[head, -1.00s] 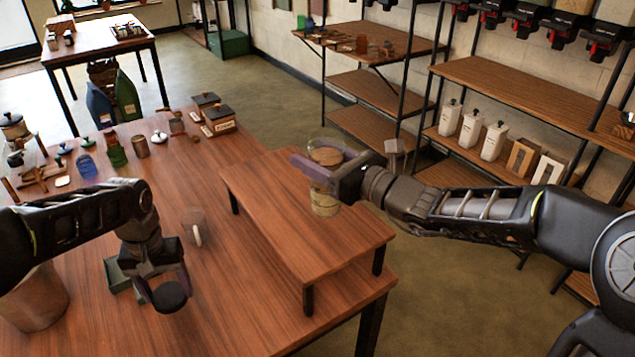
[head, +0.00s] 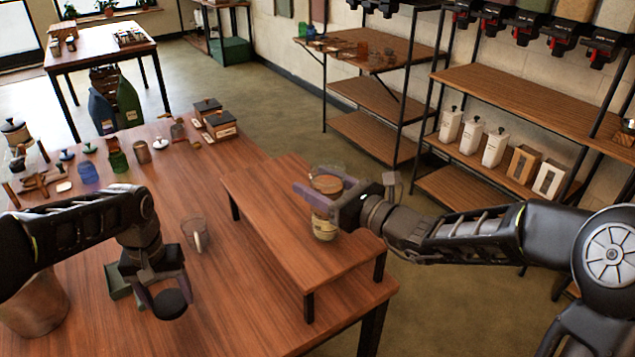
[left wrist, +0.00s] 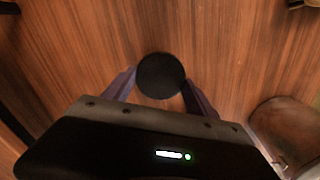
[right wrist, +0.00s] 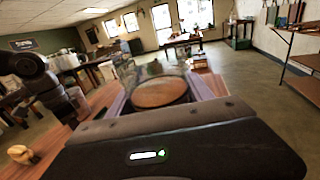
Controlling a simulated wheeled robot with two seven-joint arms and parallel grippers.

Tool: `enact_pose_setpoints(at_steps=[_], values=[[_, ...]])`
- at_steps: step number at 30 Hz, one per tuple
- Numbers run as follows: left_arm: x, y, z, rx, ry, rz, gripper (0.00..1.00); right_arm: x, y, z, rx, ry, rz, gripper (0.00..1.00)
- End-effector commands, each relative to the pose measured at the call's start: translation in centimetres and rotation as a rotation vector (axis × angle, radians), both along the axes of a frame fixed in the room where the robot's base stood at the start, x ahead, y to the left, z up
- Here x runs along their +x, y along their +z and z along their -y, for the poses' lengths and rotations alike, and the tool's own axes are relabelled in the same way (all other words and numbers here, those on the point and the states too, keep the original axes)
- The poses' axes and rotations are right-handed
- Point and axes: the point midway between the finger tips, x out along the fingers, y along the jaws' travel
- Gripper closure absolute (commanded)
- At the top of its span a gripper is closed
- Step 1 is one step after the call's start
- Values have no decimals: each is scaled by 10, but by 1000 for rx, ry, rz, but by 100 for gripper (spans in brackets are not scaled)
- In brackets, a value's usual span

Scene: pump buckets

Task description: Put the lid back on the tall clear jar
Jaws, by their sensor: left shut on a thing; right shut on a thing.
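The tall clear jar (head: 324,229) has a pale label and tan contents. My right gripper (head: 322,194) is shut around its upper part, at the right edge of the raised wooden stand. The jar looks upright, but I cannot tell whether its base touches the stand. In the right wrist view the jar (right wrist: 160,93) shows an open top with brown contents inside. My left gripper (head: 165,297) is shut on a round black lid (head: 171,303), low over the table at front left. The lid (left wrist: 161,76) sits between the fingertips in the left wrist view.
The wooden stand (head: 270,215) rises between my two grippers. A clear mug (head: 195,236) stands left of it. A green tray (head: 117,281) lies by my left gripper and a brown bucket (head: 35,304) is at far left. Several small jars and boxes fill the table's back.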

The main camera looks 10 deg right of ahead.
Motion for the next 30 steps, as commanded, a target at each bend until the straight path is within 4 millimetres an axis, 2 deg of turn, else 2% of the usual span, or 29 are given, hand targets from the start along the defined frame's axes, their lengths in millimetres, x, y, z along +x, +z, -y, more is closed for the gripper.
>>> enact_pose_setpoints(at_steps=[5,6,12,14,24,30], values=[[0,-4,0,0,0,0,72,0,-2,0,1,1,3,100],[0,-3,0,0,0,0,72,0,-3,0,0,0,0,38],[0,-2,0,0,0,0,72,0,-2,0,-1,1,-1,22],[0,-2,0,0,0,0,72,0,-2,0,-1,1,-1,19],[0,2,0,0,0,0,72,0,2,0,0,0,0,19],[0,-4,0,0,0,0,72,-18,-1,14,-2,-2,0,19]])
